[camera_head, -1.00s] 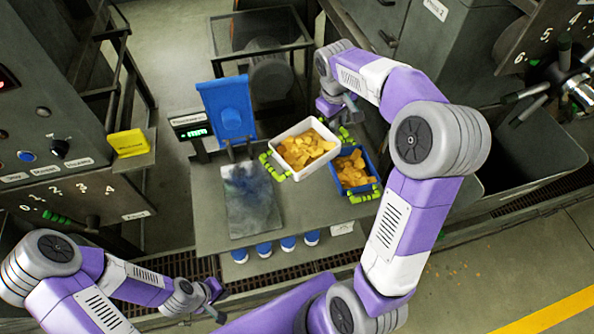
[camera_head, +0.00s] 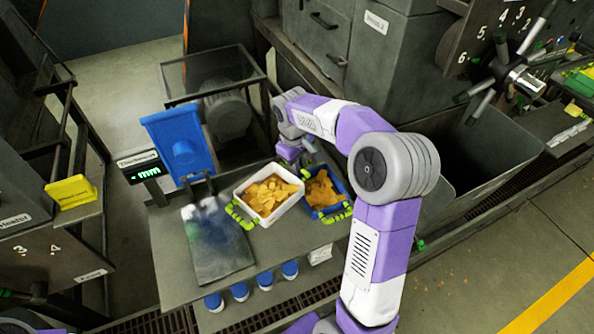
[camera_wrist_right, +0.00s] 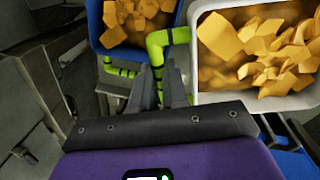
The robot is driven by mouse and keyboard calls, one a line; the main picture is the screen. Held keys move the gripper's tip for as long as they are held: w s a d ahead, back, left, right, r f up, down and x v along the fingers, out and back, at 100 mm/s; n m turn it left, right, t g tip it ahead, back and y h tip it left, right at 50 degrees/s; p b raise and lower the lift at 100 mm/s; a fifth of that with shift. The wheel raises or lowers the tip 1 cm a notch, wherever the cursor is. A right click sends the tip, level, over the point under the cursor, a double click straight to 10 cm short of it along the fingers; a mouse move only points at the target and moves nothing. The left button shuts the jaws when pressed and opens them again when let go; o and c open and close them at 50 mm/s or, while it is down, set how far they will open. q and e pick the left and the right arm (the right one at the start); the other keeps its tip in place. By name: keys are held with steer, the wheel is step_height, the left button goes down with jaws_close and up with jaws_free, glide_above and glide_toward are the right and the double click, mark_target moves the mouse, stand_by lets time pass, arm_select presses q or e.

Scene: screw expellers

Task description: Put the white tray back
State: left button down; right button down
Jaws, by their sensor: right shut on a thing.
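The white tray (camera_head: 246,210), full of orange-yellow chunks (camera_head: 272,193), is at the right part of the grey table, beside the dark mat. It has green handles; its near-left one (camera_head: 240,215) shows in the head view. My right gripper (camera_head: 308,158) reaches in at the tray's far right corner. In the right wrist view the gripper (camera_wrist_right: 165,88) is shut on a green handle (camera_wrist_right: 158,42) next to the white tray's wall (camera_wrist_right: 196,50). I cannot tell whether the tray touches the table. My left gripper is out of view.
A blue tray (camera_head: 331,211) of similar chunks stands close to the white tray's right. Blue-capped jars (camera_head: 265,279) sit below the front edge. A dark bin (camera_head: 500,150) stands right.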

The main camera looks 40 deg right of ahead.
step_height(320, 180, down, 2)
steer(key=shift+f, duration=0.1)
steer(key=shift+f+b, duration=0.4)
steer(key=shift+f, duration=0.15)
steer(key=c, duration=1.1)
jaws_free()
steer(key=shift+c, duration=0.2)
steer(key=shift+r, duration=0.1)
steer(key=shift+r, duration=0.3)
step_height(320, 180, up, 12)
steer(key=a+p, duration=0.1)
steer(key=p, duration=0.2)
steer(key=shift+r, duration=0.25)
